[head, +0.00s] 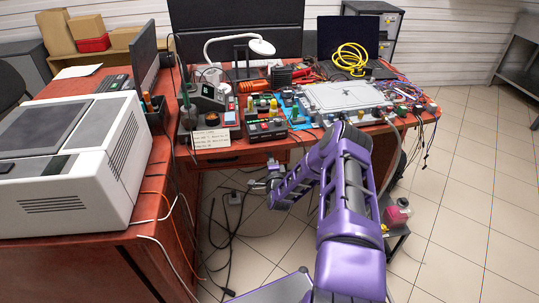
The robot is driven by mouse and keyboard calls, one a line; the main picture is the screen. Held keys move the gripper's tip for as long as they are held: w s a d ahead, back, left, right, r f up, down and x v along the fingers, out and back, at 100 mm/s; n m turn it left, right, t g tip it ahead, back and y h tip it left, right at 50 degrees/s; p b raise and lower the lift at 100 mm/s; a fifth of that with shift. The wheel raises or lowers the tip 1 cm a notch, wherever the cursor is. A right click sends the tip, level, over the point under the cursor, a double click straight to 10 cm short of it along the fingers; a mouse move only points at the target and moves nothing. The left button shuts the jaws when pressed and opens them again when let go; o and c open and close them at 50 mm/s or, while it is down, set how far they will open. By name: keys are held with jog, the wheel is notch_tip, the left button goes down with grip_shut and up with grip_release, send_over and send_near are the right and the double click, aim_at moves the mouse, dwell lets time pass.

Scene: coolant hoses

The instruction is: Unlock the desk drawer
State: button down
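The desk (158,178) is reddish brown wood, and its drawer front (238,159) shows just below the cluttered top, near the middle of the head view. A small dark handle shows on the drawer's left part. The drawer appears closed. I cannot make out a lock or a key at this size. My purple arm reaches in from the lower right. My gripper (257,185) is in front of and a little below the drawer, pointing left. It seems apart from the drawer front. Its fingers are too small to tell whether they are open, shut or holding something.
A big white printer-like machine (70,165) stands on the desk's left wing. Instruments, a grey case (345,95), a lamp (261,47) and a yellow cable coil (350,58) crowd the top. Dark cables (222,240) lie below the desk. Tiled floor (470,200) is clear at right.

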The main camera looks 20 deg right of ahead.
jog(key=shift+m, duration=0.3)
jog(key=c, duration=0.9)
grip_release()
jog(key=p+v, duration=0.2)
jog(key=v, duration=1.5)
jog(key=shift+s+a+r, duration=0.1)
jog(key=shift+s, duration=0.15)
